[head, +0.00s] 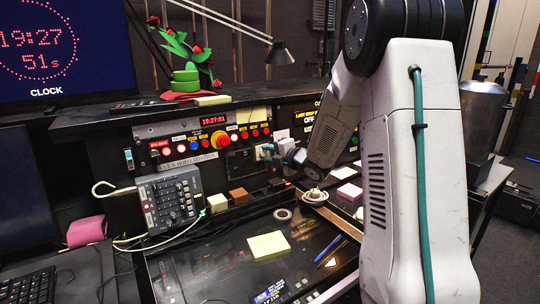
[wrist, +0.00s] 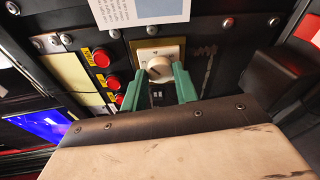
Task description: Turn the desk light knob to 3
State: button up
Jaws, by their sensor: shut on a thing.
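The desk light knob (wrist: 159,69) is a round cream dial on a pale plate (wrist: 146,48) in a dark panel, in the middle of the wrist view. My gripper (wrist: 159,84) has its two green fingers on either side of the knob, shut on it. A dark line on the knob's face is slanted. The marks on the plate are too small to read. In the head view my gripper (head: 270,150) reaches the panel beside the pale plate (head: 261,152), and the knob is hidden there.
Red buttons (wrist: 101,57) sit left of the knob, and a paper sheet (wrist: 140,10) hangs above it. A control strip (head: 205,138) with coloured buttons and a mixer (head: 170,198) are to the left. Yellow notes (head: 268,245) and a tape roll (head: 282,214) lie on the desk.

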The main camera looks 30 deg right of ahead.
jog(key=shift+n+g, duration=0.3)
jog(key=shift+n, duration=1.5)
jog(key=o, duration=1)
jog(key=shift+c, duration=0.2)
jog(key=v, duration=0.8)
jog(key=shift+a, duration=0.15)
